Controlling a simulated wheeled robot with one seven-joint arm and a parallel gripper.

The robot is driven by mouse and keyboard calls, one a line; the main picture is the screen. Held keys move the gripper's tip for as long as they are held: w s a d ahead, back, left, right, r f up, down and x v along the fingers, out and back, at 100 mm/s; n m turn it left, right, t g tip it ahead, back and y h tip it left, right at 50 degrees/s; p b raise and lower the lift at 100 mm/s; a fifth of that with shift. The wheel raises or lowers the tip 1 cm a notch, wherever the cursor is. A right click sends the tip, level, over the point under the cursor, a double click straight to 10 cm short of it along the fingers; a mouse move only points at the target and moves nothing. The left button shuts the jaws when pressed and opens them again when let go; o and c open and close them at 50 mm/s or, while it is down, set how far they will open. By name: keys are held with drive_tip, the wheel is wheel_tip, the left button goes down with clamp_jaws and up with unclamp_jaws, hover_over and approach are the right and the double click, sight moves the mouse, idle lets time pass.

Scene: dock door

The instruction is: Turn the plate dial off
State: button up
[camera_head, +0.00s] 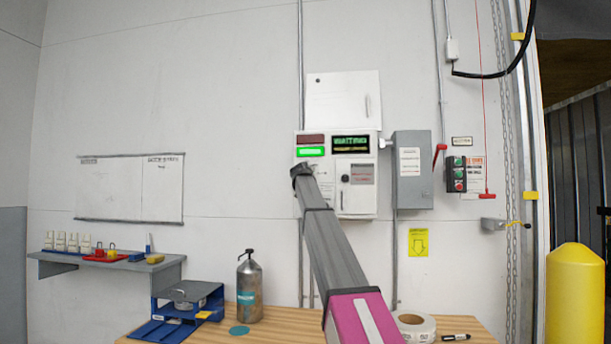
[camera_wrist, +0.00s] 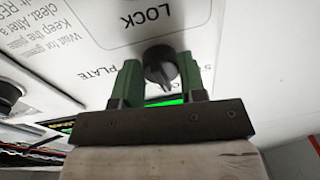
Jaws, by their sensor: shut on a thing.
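The plate dial (camera_wrist: 159,66) is a black knob on a white panel, with "LOCK" and "PLATE" lettering near it in the wrist view. My gripper (camera_wrist: 160,77) has its two green fingers on either side of the dial and is shut on it. In the head view, my gripper (camera_head: 301,171) is at the left part of the white control box (camera_head: 360,205), and the dial is hidden behind it. I cannot tell which setting the dial points to.
The box has a lit green lamp (camera_head: 311,152), a dark red lamp (camera_head: 311,139) and a display (camera_head: 351,144) with green text. A grey switch box (camera_head: 412,185) with a red lever is to the right. A metal bottle (camera_head: 249,290) stands on the bench below.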

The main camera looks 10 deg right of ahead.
drive_tip(key=shift+m, duration=0.7)
drive_tip(key=o, duration=0.9)
drive_tip(key=shift+s, duration=0.1)
drive_tip(key=v, duration=1)
drive_tip(key=shift+s+a+f, duration=0.1)
drive_tip(key=shift+s+a, duration=0.05)
drive_tip(key=shift+s, duration=0.15)
